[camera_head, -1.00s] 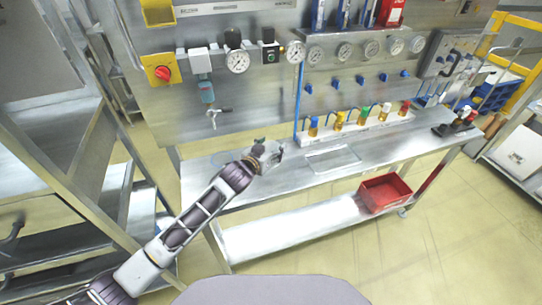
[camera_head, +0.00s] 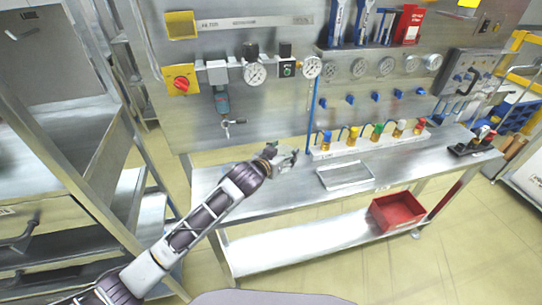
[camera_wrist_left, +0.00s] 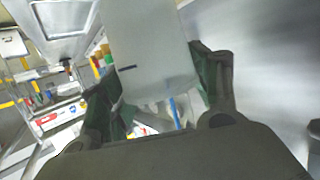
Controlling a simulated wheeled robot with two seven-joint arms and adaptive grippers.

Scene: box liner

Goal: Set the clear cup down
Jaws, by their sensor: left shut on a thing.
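My left gripper (camera_head: 284,160) is at the left part of the steel bench top (camera_head: 235,186), in front of the back panel. In the left wrist view its dark green finger pads (camera_wrist_left: 160,88) close on both sides of a pale, see-through cup (camera_wrist_left: 152,45). The cup sticks out beyond the fingers, and part of it is cut off at the top edge of that view. In the head view the cup is too small and faint to make out clearly. Whether it touches the bench top cannot be told. My right gripper is not in view.
A shallow tray (camera_head: 346,176) lies on the bench to the right of the gripper. A white rack of coloured-capped bottles (camera_head: 365,146) stands behind it. A tap (camera_head: 230,126) hangs from the panel, left of the gripper. A red bin (camera_head: 398,211) sits on the lower shelf.

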